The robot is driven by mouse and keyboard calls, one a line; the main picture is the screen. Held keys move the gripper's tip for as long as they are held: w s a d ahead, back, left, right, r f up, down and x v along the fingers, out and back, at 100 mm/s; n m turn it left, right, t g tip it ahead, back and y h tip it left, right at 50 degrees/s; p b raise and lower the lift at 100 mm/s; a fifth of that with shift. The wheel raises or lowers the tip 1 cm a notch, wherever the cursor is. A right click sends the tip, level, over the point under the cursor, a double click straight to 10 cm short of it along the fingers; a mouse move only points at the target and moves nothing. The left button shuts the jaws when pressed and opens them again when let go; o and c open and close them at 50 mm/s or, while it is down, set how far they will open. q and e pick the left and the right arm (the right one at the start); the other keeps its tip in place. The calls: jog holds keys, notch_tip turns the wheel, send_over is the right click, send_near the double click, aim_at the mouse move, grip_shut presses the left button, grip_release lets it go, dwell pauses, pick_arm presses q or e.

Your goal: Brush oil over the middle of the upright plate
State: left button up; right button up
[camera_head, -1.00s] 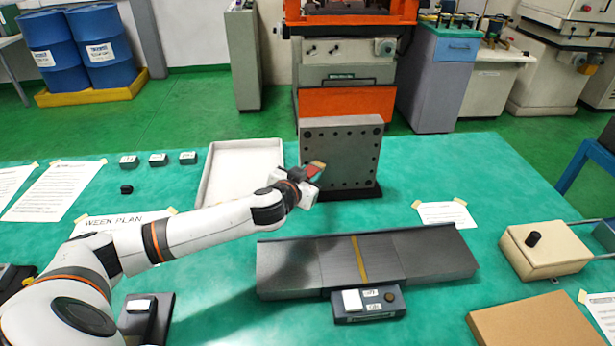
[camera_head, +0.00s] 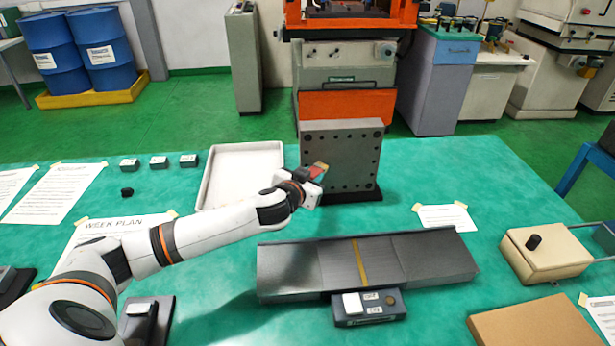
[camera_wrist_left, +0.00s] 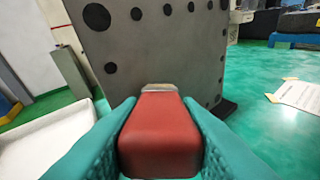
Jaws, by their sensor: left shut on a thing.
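The upright grey plate (camera_head: 341,155) stands on a dark base at the back of the green table, with dark holes along its edges. It fills the upper middle of the left wrist view (camera_wrist_left: 160,50). My left gripper (camera_head: 318,172) is in front of the plate. It is shut on the brush, whose red handle (camera_wrist_left: 163,135) lies between the teal fingers. The brush's pale end (camera_wrist_left: 160,88) points at the plate's face; I cannot tell whether it touches. In the head view the brush (camera_head: 315,171) is small and partly hidden. My right gripper is not in view.
A white tray (camera_head: 207,182) lies left of the plate. A long dark grey bed with a yellow strip (camera_head: 359,262) lies in front. A beige box (camera_head: 545,252) and a brown board (camera_head: 535,325) are at the right. Small dark blocks (camera_head: 159,162) sit at the back left.

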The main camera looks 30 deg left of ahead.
pick_arm(q)
jog(key=shift+w+d, duration=3.45)
jog(key=shift+d, duration=0.9)
jog(key=shift+s+a+r+p, duration=0.35)
jog(key=shift+s+a+p, duration=0.2)
jog(key=shift+s+a, duration=0.2)
jog(key=shift+s+a+r+p, duration=0.3)
jog(key=shift+s+a+p, duration=0.3)
jog(key=shift+a, duration=0.2)
jog(key=shift+s+a+p, duration=0.4)
jog(key=shift+s+a, duration=0.35)
jog(key=shift+a, duration=0.3)
jog(key=shift+s+a+p, duration=0.4)
jog(key=shift+s+a, duration=0.4)
jog(key=shift+a, duration=0.3)
jog(key=shift+s+a+p, duration=0.4)
jog(key=shift+s+a, duration=0.35)
jog(key=shift+a, duration=0.3)
jog(key=shift+r+p, duration=0.75)
jog(key=shift+p, duration=0.05)
jog(key=w+d+b, duration=0.1)
jog(key=w+d, duration=0.6)
jog(key=d, duration=0.2)
jog(key=shift+d+b, duration=0.3)
jog(key=shift+b, duration=0.05)
